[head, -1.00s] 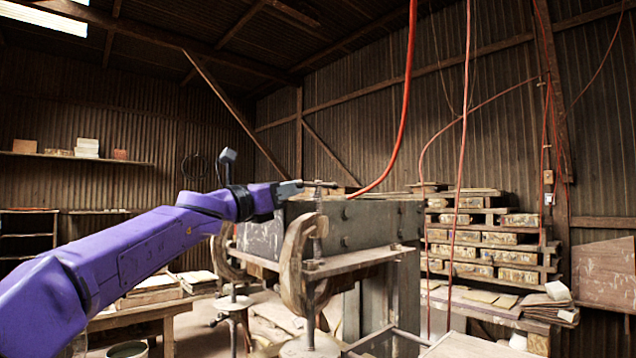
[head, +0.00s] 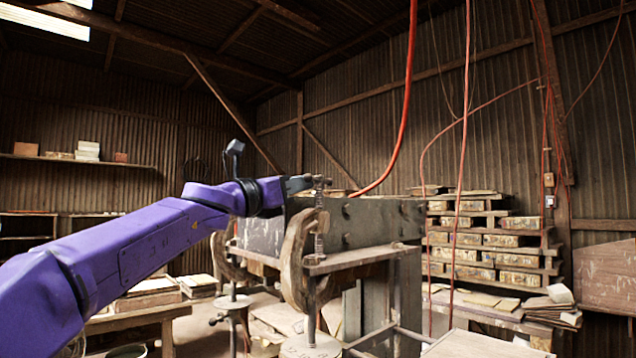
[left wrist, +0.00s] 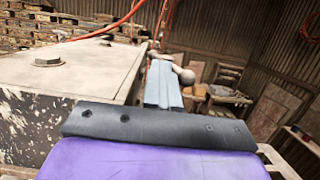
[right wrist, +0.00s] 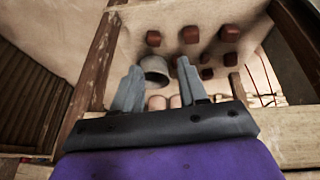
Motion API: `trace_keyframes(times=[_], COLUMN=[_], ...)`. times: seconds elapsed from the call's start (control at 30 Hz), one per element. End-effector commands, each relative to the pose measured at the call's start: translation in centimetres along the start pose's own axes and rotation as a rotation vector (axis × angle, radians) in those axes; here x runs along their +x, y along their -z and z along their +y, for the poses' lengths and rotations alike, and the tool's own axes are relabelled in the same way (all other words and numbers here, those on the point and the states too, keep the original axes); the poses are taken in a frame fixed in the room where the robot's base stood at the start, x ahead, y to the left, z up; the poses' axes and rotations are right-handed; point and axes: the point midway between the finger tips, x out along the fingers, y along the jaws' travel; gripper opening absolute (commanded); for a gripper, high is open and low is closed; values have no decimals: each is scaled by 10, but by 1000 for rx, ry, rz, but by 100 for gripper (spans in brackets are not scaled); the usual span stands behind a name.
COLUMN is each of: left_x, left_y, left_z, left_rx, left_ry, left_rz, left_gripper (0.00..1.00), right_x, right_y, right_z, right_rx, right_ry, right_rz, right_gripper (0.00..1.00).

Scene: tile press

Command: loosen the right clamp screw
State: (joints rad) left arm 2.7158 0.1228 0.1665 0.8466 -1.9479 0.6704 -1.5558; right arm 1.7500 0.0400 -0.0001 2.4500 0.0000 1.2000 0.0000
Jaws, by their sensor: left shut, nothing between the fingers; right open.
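The right clamp (head: 296,262) is a worn, rust-brown C-shaped frame at the near end of the grey press. Its upright threaded screw (head: 319,225) has a small cross handle (head: 319,182) on top. My left gripper (head: 305,183) is at the screw's top, beside or touching the handle; I cannot tell which.
The press beam (head: 375,222) stands right of the screw, above a metal shelf plate (head: 360,259). A second clamp (head: 222,255) is further left. Red hoses (head: 397,110) hang above. Below my right gripper are a bucket (right wrist: 155,70) and several reddish blocks (right wrist: 190,35).

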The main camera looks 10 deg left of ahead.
Motion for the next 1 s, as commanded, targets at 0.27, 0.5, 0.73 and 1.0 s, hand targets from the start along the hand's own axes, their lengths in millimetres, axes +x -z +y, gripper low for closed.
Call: trace_keyframes(times=[0.27, 0.5, 0.73, 1.0], left_x=[2, 2, -1, -32], left_y=[3, 0, 1, -4], left_z=[-16, -11, -3, -2], left_rx=[-2, -2, 0, 1], left_ry=[11, 8, 7, 4], left_rz=[3, 3, 2, 1], left_gripper=[0, 0, 0, 0], right_x=[8, 4, 4, 25], right_y=[-3, -2, -2, -10], right_z=[-1, 0, 0, -2], right_rx=[0, 0, 0, 0], right_ry=[0, 0, 0, 0], right_rz=[0, 0, 0, 0], right_gripper=[43, 43, 43, 43])
